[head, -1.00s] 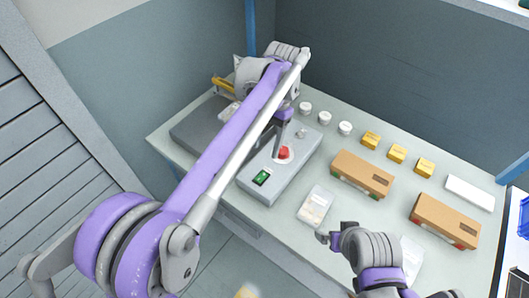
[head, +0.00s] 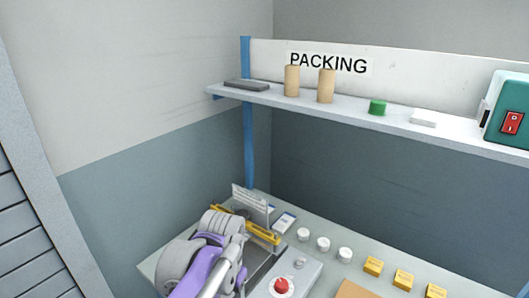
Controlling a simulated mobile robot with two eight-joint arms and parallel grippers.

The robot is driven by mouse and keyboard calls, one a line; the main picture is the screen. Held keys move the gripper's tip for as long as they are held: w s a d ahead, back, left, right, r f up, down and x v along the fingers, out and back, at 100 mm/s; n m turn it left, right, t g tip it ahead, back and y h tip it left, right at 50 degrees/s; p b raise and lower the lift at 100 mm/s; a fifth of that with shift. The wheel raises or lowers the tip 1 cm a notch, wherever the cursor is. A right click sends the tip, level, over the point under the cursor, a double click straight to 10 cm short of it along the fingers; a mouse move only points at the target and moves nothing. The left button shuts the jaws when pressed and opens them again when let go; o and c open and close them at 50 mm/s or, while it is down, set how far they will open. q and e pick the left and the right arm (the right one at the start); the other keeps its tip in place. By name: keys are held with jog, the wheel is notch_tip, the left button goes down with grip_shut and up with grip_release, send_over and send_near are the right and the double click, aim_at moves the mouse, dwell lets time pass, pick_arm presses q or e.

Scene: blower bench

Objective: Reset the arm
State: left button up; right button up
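My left arm's purple and grey wrist (head: 215,228) reaches in at the bottom, over the left end of the bench. Its gripper is mostly hidden behind the arm, left of the red button (head: 282,286), and I cannot tell its finger opening. The red button sits on a grey control box (head: 304,272) that is cut off by the bottom edge. My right gripper is outside the view.
A device with a yellow bar (head: 262,234) and an upright clear plate stands behind my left wrist. White round jars (head: 323,244) and yellow boxes (head: 404,279) line the bench. The shelf above holds cardboard tubes (head: 326,86), a green roll (head: 377,107) and a teal device (head: 508,112).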

pick_arm(q)
jog(key=s+a+f+n+t, duration=0.2)
jog(key=s+a+f, duration=0.2)
jog(key=s, duration=0.3)
jog(key=s+a+f+n+t+p, duration=0.1)
jog(key=s+a+f+n+t, duration=0.1)
jog(key=s+a+f+t, duration=0.1)
jog(key=s+a+f, duration=0.1)
jog(key=s+a, duration=0.1)
jog(key=s, duration=0.1)
jog(key=shift+s+a+f+n, duration=0.15)
jog(key=shift+s+n, duration=0.15)
jog(key=shift+s, duration=0.1)
